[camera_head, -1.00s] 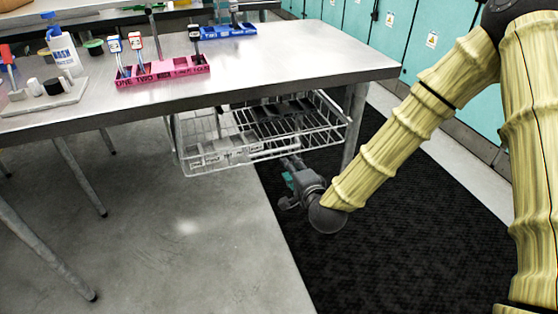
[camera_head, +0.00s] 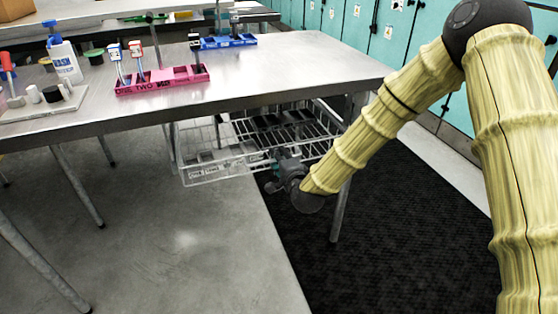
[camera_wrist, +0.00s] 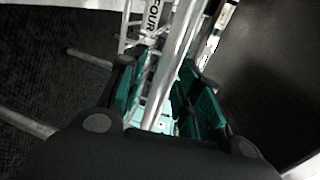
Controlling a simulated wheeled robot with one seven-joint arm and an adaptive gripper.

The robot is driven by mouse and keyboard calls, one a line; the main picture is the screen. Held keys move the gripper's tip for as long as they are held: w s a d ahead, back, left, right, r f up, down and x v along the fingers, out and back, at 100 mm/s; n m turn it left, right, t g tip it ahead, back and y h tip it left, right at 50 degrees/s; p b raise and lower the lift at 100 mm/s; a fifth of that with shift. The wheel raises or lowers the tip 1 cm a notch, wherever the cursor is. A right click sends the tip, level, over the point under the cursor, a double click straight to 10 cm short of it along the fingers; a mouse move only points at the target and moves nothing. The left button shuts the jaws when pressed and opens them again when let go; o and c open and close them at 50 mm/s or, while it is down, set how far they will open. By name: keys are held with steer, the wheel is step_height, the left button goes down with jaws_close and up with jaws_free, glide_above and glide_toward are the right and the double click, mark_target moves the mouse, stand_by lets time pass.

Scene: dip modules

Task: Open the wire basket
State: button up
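The wire basket (camera_head: 228,178) hangs under the metal table and sticks out past its front edge. Its inside shows from above, with dark slotted parts farther in. My gripper (camera_head: 279,170) is at the right part of the basket's front rail, below the table edge. In the wrist view, a metal bar of the basket (camera_wrist: 176,65) runs between the two teal-padded fingers (camera_wrist: 160,95). The fingers look parted on either side of the bar; firm contact is not visible. A label reading "FOUR" shows beside the bar.
The metal table (camera_head: 270,75) carries a pink tray (camera_head: 165,82), a blue tray (camera_head: 225,43) and a white bottle (camera_head: 65,62). A table leg (camera_head: 342,205) stands right of my gripper. The floor in front of the basket is clear. Teal lockers (camera_head: 400,40) line the back.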

steer(key=shift+w, duration=0.2)
jaws_close()
steer(key=shift+s+a, duration=0.1)
